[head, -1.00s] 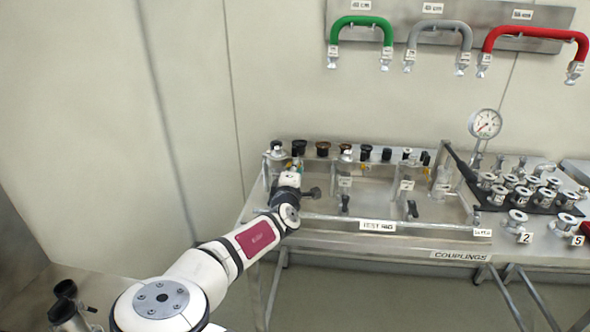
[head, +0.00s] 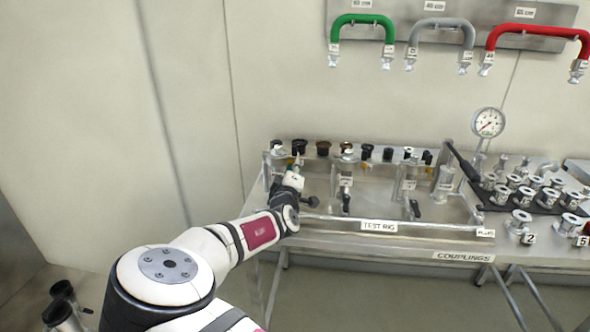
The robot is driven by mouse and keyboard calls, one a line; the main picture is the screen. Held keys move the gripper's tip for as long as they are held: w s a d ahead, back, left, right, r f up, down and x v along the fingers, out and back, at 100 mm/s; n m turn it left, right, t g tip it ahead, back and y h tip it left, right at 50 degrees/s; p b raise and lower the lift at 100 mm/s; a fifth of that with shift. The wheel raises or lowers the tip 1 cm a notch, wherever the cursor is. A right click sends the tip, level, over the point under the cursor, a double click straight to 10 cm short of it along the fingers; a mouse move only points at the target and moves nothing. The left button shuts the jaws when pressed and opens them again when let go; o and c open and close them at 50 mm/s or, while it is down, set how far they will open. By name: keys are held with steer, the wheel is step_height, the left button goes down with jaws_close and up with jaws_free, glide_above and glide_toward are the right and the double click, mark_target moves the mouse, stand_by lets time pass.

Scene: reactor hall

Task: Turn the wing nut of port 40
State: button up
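The test rig (head: 379,226) is a shallow metal tray on the bench, seen in the head view. A row of ports with dark caps runs along its back. My gripper (head: 297,166) is over the left end of the rig, close to the leftmost ports; its fingers are small, and my wrist partly hides them. I cannot tell whether they touch anything. A small yellow part shows beside the gripper. The port 40 label and its wing nut cannot be made out; the rig's tags are too small to read. Valves with black handles (head: 346,203) stand in the rig's middle.
A pressure gauge (head: 488,123) stands at the rig's right. Several metal couplings (head: 521,221) sit on the bench at right, some on a black mat. Green (head: 362,20), grey and red (head: 537,32) hoses hang on the wall. Dark-topped cylinders (head: 62,303) stand at lower left.

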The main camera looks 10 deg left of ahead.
stand_by(0.3)
steer(key=s, duration=1.2)
steer(key=shift+a, duration=0.2)
